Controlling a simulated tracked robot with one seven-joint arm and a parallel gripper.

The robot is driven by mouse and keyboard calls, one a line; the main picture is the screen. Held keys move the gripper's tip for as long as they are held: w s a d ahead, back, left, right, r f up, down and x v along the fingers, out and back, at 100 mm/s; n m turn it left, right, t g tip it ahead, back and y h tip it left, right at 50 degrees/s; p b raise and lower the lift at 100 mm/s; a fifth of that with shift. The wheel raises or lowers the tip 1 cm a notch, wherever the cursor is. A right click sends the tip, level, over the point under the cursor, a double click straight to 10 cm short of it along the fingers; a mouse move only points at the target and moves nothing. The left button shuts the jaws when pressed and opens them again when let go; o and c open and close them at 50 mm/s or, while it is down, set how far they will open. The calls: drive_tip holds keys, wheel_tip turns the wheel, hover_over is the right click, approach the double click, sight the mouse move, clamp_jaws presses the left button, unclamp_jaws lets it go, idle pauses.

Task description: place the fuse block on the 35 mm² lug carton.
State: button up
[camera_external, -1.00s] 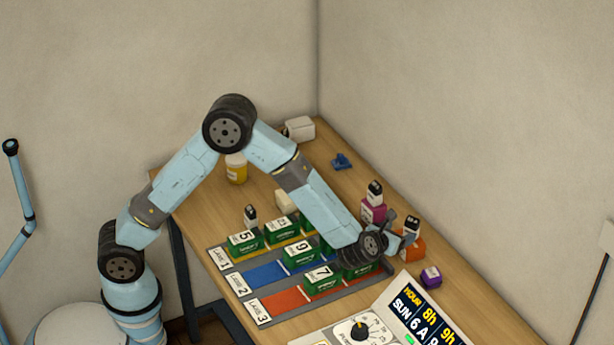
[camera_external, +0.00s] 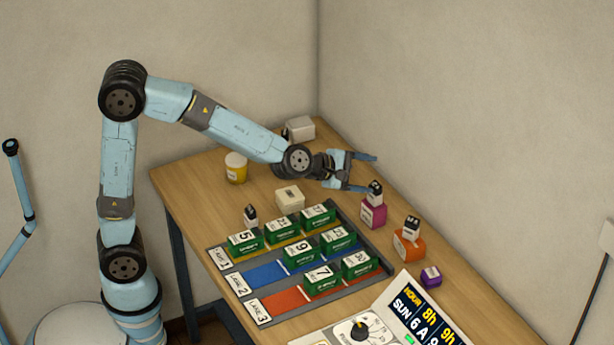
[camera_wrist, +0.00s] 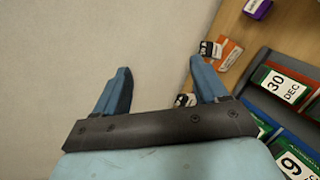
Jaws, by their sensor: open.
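Small dark blocks with white faces look like fuse blocks; their labels are too small to read. One (camera_external: 412,228) sits on an orange carton (camera_external: 409,246), one (camera_external: 375,193) on a magenta carton (camera_external: 373,213), and one (camera_external: 250,216) stands by the lane board. I cannot tell which carton is the 35 mm² one. My gripper (camera_external: 372,172) is open and empty, behind the magenta carton and apart from the orange one. In the wrist view, my gripper (camera_wrist: 160,68) has nothing between its fingers; the orange carton (camera_wrist: 231,54) and its block (camera_wrist: 209,49) show beyond the right finger.
A lane board (camera_external: 226,257) carries several green dated blocks. A small purple box (camera_external: 430,277) stands right of the orange carton. A cream box (camera_external: 290,198), a yellow jar (camera_external: 236,170) and a white box (camera_external: 301,128) stand toward the back. A display panel (camera_external: 420,315) is in front.

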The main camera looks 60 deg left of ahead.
drive_tip(key=s+a+r+m+g, duration=0.2)
drive_tip(key=s+a+m, duration=0.35)
drive_tip(key=s, duration=0.25)
drive_tip(key=s+a+r+m+g, duration=0.1)
drive_tip(key=s+a+r+m, duration=0.1)
drive_tip(key=s+a+m, duration=0.4)
drive_tip(key=s+a+f+m+g+y, duration=0.1)
drive_tip(key=s+a+m, duration=0.4)
drive_tip(key=s, duration=0.7)
drive_tip(key=s+a+f+m+g+y, duration=0.1)
drive_tip(key=s+a+f+m+g, duration=0.2)
drive_tip(key=s, duration=0.9)
drive_tip(key=a+f+m, duration=0.1)
drive_tip(key=a+m, duration=0.2)
drive_tip(key=shift+g+y, duration=0.3)
